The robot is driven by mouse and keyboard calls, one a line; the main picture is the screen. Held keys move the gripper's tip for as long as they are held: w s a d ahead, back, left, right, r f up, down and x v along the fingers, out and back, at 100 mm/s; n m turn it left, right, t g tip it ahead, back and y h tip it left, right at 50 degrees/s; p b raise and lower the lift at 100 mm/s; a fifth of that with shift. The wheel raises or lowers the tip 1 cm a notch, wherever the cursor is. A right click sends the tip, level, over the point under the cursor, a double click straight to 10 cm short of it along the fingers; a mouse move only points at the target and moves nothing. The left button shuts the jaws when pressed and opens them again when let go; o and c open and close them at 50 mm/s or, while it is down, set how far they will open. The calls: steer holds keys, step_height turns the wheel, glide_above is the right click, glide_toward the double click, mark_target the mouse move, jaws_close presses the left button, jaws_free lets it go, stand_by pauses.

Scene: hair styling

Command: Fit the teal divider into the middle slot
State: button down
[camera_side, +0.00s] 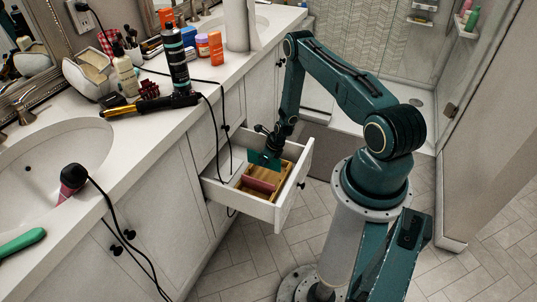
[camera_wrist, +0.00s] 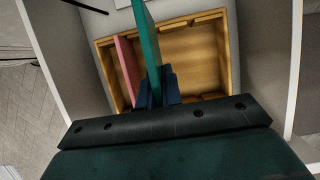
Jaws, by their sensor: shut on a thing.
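My gripper (camera_wrist: 158,94) is shut on the teal divider (camera_wrist: 147,45), a thin flat panel held on edge. In the side view the teal divider (camera_side: 264,160) is above the wooden box (camera_side: 284,182) in the open drawer. The wooden box (camera_wrist: 233,60) has notches along its walls, and the right part of its inside is empty. A pink divider (camera_wrist: 125,66) stands in it at the left, beside the teal one and apart from it. My gripper and the teal divider hide part of the box, so I cannot tell if the teal edge meets a slot.
A black cord (camera_side: 222,135) hangs down near the drawer.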

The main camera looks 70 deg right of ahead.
mark_target(265, 167)
steer(key=shift+f, duration=2.55)
steer(key=shift+f, duration=1.9)
steer(key=shift+f, duration=0.1)
steer(key=c, duration=1.6)
jaws_free()
steer(key=shift+o, duration=0.2)
steer(key=shift+v, duration=6.1)
steer(key=shift+w, duration=0.1)
